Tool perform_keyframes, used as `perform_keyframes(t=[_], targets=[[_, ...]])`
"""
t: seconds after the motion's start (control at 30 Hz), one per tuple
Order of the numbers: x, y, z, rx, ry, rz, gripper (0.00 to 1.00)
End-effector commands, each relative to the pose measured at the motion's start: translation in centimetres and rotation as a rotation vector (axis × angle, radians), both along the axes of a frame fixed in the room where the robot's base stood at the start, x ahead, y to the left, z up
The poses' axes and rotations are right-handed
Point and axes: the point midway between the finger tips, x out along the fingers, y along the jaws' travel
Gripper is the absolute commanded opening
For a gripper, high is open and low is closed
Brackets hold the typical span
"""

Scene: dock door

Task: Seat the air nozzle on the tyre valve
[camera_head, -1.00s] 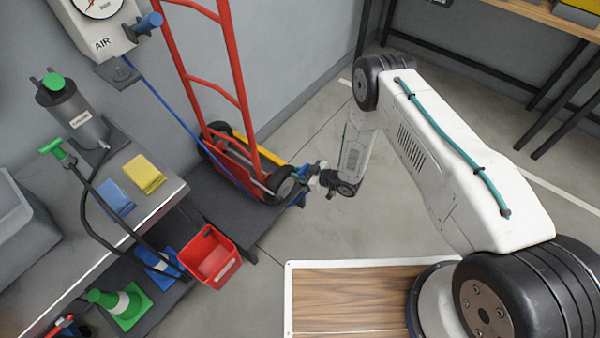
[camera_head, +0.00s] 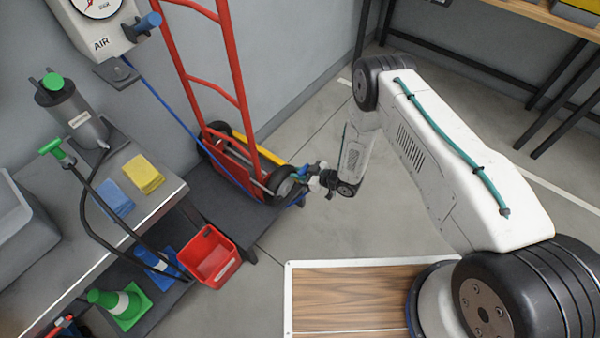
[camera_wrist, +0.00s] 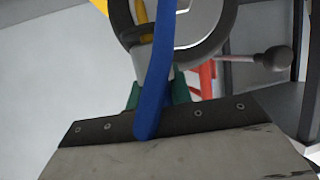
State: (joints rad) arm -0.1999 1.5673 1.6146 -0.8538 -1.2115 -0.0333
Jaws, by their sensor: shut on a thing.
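My gripper (camera_head: 317,182) is shut on the air nozzle (camera_head: 304,171), a small blue piece, beside the hand truck's near wheel. That wheel has a dark tyre (camera_head: 284,185) and stands on a dark low platform. The valve is too small to make out in the head view. In the wrist view a blue hose (camera_wrist: 156,75) runs down across the middle, in front of a dark ring-shaped part and a grey plate. The fingertips and the nozzle's tip are hidden there, so I cannot tell whether nozzle and valve touch.
The red hand truck (camera_head: 240,100) leans by the wall. The air station (camera_head: 105,30) hangs at the upper left, its blue hose running to the truck. A red bin (camera_head: 209,258) hangs at the bench (camera_head: 150,200).

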Motion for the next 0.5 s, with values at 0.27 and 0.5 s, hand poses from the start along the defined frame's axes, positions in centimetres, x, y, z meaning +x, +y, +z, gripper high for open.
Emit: perform_keyframes(t=[0.27,0.5], targets=[[0.02,0.00,-0.56,0.000,0.000,0.000,0.00],[0.03,-0.01,-0.91,0.000,0.000,0.000,0.30]])
